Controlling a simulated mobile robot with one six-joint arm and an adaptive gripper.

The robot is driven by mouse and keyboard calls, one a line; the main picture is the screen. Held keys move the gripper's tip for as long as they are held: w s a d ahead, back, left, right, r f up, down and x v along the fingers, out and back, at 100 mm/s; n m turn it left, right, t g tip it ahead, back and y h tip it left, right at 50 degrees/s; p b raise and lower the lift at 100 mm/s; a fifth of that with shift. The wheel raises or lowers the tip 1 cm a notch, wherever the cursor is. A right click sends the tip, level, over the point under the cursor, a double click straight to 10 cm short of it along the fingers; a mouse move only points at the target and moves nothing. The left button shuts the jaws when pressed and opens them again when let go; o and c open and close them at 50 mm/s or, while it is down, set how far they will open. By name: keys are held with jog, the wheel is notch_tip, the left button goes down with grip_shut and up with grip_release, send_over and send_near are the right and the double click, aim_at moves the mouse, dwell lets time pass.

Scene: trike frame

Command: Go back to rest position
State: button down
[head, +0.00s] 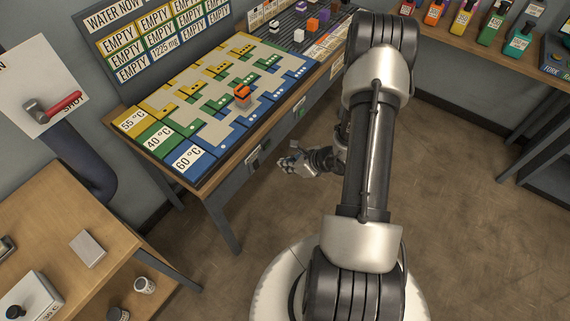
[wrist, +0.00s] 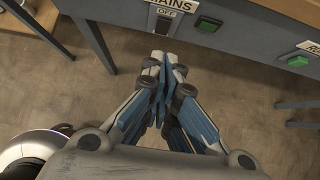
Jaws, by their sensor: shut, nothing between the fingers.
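My gripper (head: 290,164) shows in the head view in front of the table with the coloured board, below the level of its top and apart from it. In the wrist view my gripper (wrist: 163,75) has its fingers together, with nothing between them. The floor lies below it. My arm reaches across the right middle of the head view and hides part of the table's right end.
The table's front edge carries a "MAINS" switch (wrist: 165,24) and a green button (wrist: 297,61). The coloured board (head: 215,105) bears an orange piece (head: 242,94). A wooden bench (head: 60,230) stands at left, a bottle shelf (head: 480,50) at right. The floor (head: 450,210) is clear.

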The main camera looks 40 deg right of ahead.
dwell(0.4)
jog(key=w+a+r+n+y, duration=0.35)
jog(key=a+r+n, duration=0.4)
jog(key=r, duration=0.65)
jog(key=s+a+r+n+g, duration=0.3)
jog(key=s+a+r+n, duration=0.1)
jog(key=a+r+n, duration=0.55)
jog(key=s+a+r+n+g+h, duration=0.2)
jog(key=s+a+r+n, duration=0.4)
jog(key=s+r+n, duration=0.4)
jog(key=s+d+r+n+t+h, duration=0.1)
jog(key=s+d+r+n+h, duration=0.2)
jog(key=s, duration=0.6)
jog(key=shift+d+r+n+t+h, duration=0.3)
jog(key=shift+d+r+n+h, duration=0.05)
jog(key=shift+d+n+h, duration=0.5)
jog(key=shift+w, duration=0.1)
